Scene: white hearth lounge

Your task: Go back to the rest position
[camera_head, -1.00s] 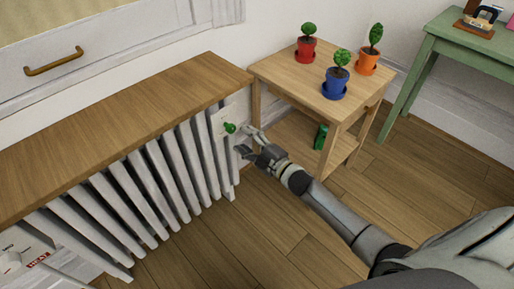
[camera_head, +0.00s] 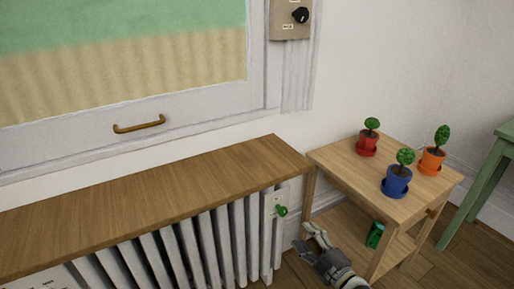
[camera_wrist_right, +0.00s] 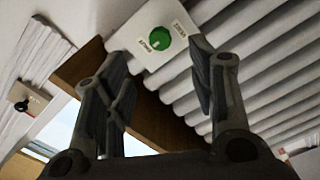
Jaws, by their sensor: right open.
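My right gripper (camera_head: 308,240) is open and empty near the right end of the white radiator (camera_head: 208,240). It sits a little below and to the right of the green radiator knob (camera_head: 281,211). In the right wrist view, my right gripper (camera_wrist_right: 160,85) has its two fingers spread apart. The green knob (camera_wrist_right: 160,37) on its white plate shows beyond and between the fingertips, apart from them. My left gripper is not in view.
A wooden shelf (camera_head: 150,205) tops the radiator. A small wooden table (camera_head: 345,160) to the right holds red (camera_head: 367,143), blue (camera_head: 397,182) and orange (camera_head: 432,161) potted plants. A green object (camera_head: 375,235) is on its lower shelf. A wall box with a black dial (camera_head: 300,15) is above.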

